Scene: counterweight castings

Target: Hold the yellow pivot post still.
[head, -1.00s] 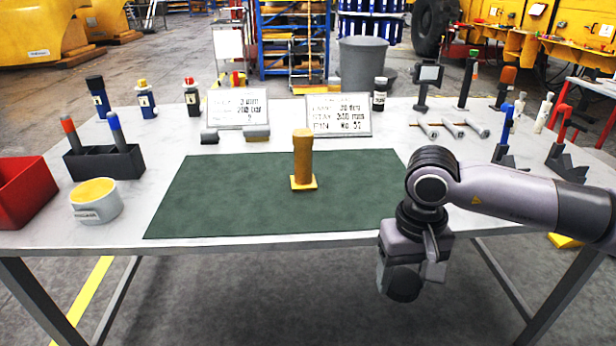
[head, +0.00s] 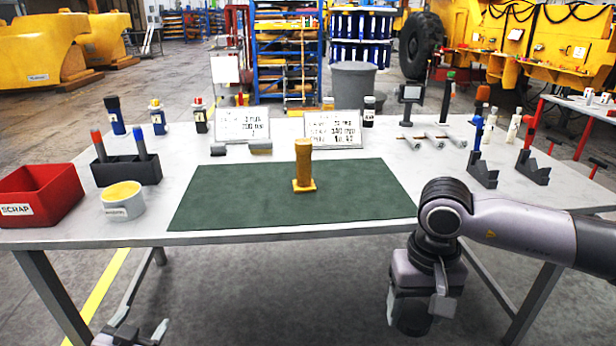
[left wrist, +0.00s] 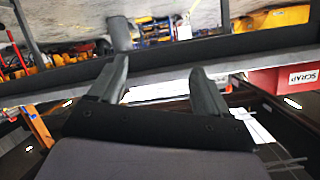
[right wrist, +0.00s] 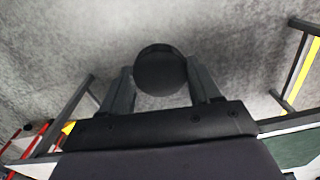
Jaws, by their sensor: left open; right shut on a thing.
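The yellow pivot post (head: 303,163) stands upright on its square foot on the green mat (head: 230,203), near the mat's middle. Nothing touches it. My right gripper (head: 412,318) hangs in front of the table's near edge, to the right of the post and well apart from it. It is shut on a dark round thing, which shows between its fingers in the right wrist view (right wrist: 160,70). My left gripper (head: 138,334) is low at the bottom left, below the table top and partly cut off. Its fingers are apart and empty in the left wrist view (left wrist: 157,88).
A red scrap bin (head: 40,192), a white tub (head: 122,200) and a dark marker holder (head: 128,171) stand on the left. Two sign cards (head: 332,128) stand behind the mat. Dark stands (head: 483,175) are on the right. The mat around the post is clear.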

